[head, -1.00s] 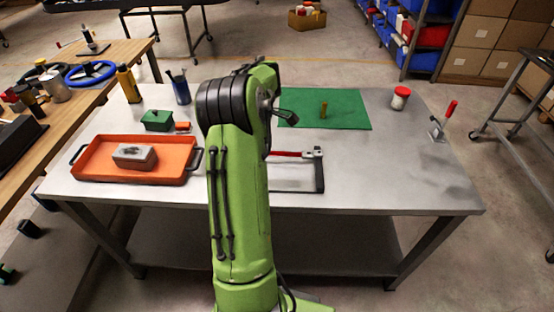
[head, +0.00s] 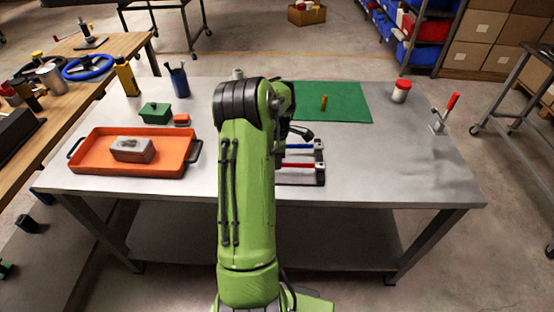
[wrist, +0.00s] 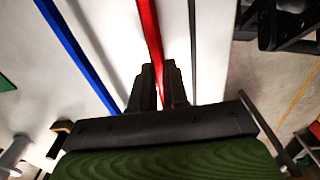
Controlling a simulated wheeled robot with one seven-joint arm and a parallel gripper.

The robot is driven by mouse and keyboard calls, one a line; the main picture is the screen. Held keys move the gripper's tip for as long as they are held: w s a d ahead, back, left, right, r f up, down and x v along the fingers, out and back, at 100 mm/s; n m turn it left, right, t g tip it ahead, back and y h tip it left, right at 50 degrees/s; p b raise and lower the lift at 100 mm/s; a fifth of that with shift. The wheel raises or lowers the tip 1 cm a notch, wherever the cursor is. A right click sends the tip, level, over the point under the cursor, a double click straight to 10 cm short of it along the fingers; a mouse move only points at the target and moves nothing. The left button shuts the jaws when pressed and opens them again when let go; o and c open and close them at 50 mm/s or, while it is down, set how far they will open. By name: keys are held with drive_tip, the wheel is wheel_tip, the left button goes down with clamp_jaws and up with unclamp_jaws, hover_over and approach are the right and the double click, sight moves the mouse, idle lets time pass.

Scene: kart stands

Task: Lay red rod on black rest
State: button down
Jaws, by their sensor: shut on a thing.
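The red rod (head: 300,165) lies crosswise in the head view, its right end at the near pale block of the black rest (head: 321,179). I cannot tell whether it is seated or just above. A blue rod (head: 299,146) lies parallel behind it, its right end at the far pale block. The left parts of the rods and rest are hidden by my arm. In the wrist view my gripper (wrist: 160,78) is shut on the red rod (wrist: 149,28), and the blue rod (wrist: 75,55) is apart to its left. My gripper is hidden in the head view.
An orange tray (head: 88,164) with a grey block (head: 132,149) stands at the left. A green box (head: 155,112) and a dark cup (head: 179,82) are behind it. A green mat (head: 345,108), red-lidded jar (head: 401,91) and red-handled clamp (head: 446,112) are at the right. The right front table is clear.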

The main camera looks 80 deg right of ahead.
drive_tip(key=shift+f, duration=0.2)
drive_tip(key=c, duration=1.1)
unclamp_jaws()
drive_tip(key=shift+r, duration=0.1)
wheel_tip(320, 180, up, 12)
drive_tip(key=p, duration=0.2)
drive_tip(key=shift+r+p, duration=0.15)
drive_tip(key=shift+p, duration=0.2)
